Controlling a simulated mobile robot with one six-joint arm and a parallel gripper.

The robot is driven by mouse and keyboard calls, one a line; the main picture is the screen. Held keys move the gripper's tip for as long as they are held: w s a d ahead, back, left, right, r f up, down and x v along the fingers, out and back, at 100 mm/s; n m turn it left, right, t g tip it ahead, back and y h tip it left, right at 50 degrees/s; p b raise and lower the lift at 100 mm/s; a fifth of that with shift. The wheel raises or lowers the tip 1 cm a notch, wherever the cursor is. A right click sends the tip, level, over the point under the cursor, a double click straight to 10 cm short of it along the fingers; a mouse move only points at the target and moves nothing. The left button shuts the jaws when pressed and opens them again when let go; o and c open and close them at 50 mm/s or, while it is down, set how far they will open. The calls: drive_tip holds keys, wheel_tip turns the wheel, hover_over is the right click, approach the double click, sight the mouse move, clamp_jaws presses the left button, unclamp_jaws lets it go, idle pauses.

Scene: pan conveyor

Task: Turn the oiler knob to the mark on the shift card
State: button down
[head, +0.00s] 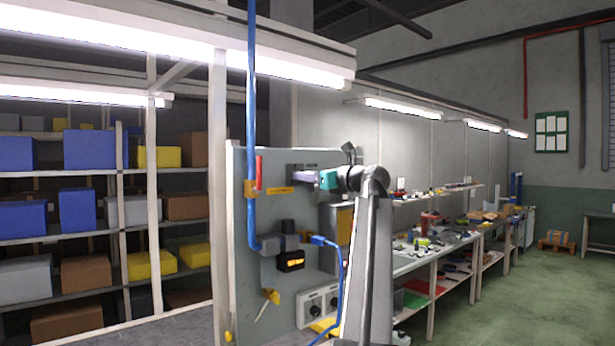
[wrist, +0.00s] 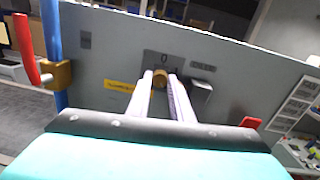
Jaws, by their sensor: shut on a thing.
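The oiler knob (wrist: 160,77) is a small round brass-coloured knob on a dark plate (wrist: 158,58) on the grey panel (wrist: 105,65). My gripper (wrist: 160,84) has its two pale fingers on either side of the knob and is shut on it. In the head view my gripper (head: 293,178) reaches the panel from the right, and the knob is hidden there. Pale marks show on the plate above the knob, too small to read. The knob's pointer cannot be made out. I cannot pick out the shift card in either view.
A blue pipe (head: 251,120) with a red-handled valve (head: 259,170) runs down the panel's left side. A yellow label (wrist: 120,85) and a metal bracket (wrist: 200,92) flank the knob. A blue hose (head: 338,270) hangs below. A cluttered bench (head: 432,262) stands to the right.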

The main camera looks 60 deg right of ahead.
drive_tip(key=shift+r, duration=0.1)
drive_tip(key=shift+m+h+p, duration=0.4)
drive_tip(key=shift+m+p, duration=6.4)
drive_tip(key=shift+p, duration=0.55)
drive_tip(key=c, duration=1.6)
unclamp_jaws()
drive_tip(key=shift+s+f, duration=0.15)
drive_tip(key=shift+f, duration=0.05)
